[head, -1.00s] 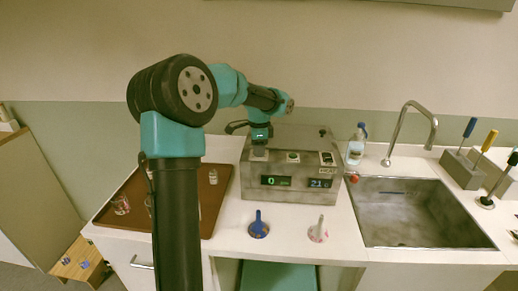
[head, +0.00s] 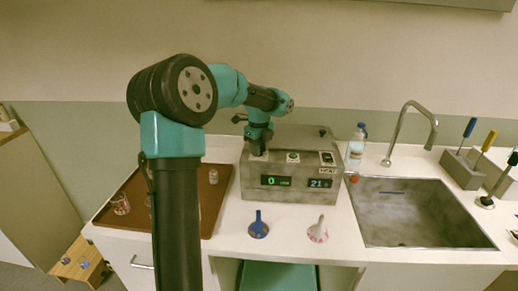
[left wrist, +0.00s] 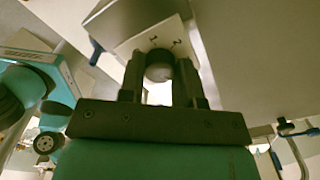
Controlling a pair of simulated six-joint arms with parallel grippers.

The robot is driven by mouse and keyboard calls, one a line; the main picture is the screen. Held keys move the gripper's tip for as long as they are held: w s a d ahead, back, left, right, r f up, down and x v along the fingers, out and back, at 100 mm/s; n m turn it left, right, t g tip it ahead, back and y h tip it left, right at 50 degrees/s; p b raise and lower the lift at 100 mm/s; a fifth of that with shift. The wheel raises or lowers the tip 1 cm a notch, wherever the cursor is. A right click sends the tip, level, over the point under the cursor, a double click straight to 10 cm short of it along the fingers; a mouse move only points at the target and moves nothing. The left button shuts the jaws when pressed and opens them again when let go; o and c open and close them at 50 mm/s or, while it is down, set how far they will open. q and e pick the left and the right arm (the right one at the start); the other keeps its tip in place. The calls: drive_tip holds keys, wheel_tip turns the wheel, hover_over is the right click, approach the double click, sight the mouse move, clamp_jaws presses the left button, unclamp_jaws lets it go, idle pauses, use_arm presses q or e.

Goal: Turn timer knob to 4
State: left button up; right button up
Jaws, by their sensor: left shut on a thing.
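A grey box device (head: 290,185) stands on the counter, with a left display reading 0 and a right one reading 21. My left gripper (head: 258,152) reaches down onto the left end of its top. In the left wrist view, the gripper (left wrist: 160,75) is shut on a round grey knob (left wrist: 159,66), one finger on each side. A pale dial plate (left wrist: 155,38) behind the knob shows the marks 1 and 2; other marks are hidden. The knob's pointer cannot be made out. My right gripper is not in view.
A brown tray (head: 213,222) with small glass vessels lies left of the device. A blue funnel-like piece (head: 258,226) and a whitish one (head: 318,232) stand in front. A spray bottle (head: 356,150) and sink (head: 405,235) are to the right.

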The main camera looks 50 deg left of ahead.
use_arm(q)
drive_tip(key=shift+m, duration=0.3)
drive_tip(key=o, duration=0.9)
drive_tip(key=shift+r, duration=0.1)
wheel_tip(320, 180, up, 17)
drive_tip(key=shift+r, duration=0.15)
idle(0.3)
idle(0.4)
wheel_tip(320, 180, down, 16)
drive_tip(key=shift+r, duration=0.15)
idle(0.7)
drive_tip(key=shift+r, duration=0.1)
